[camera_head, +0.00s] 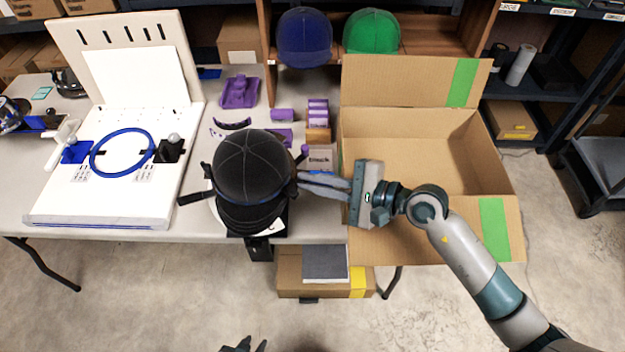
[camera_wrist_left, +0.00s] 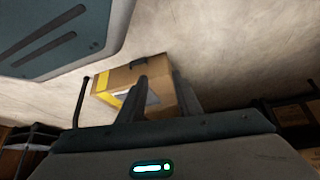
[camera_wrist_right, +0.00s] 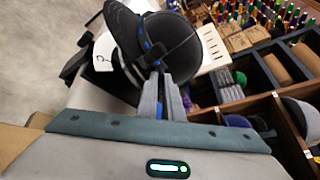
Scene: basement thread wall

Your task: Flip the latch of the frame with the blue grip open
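A black cap (camera_head: 250,165) sits on a dark holder at the table's front edge; it also shows in the right wrist view (camera_wrist_right: 185,50). Blue parts (camera_wrist_right: 148,45) show along the cap's lower rim there. A small purple lever (camera_head: 303,153) stands at its right side. My right gripper (camera_head: 303,182) points left at the cap's right side, its fingers close together; its tips overlap dark holder parts, and contact is unclear. A blue hoop (camera_head: 122,152) with a blue block (camera_head: 76,152) and white lever lies on the white board. My left gripper (camera_head: 250,346) is low in front, open and empty.
An open cardboard box (camera_head: 405,130) stands right of the cap, behind my right arm. Purple pieces (camera_head: 240,92) and small boxes (camera_head: 318,115) lie behind the cap. Blue and green caps (camera_head: 372,32) sit on the shelf. A box (camera_head: 290,270) is on the floor below.

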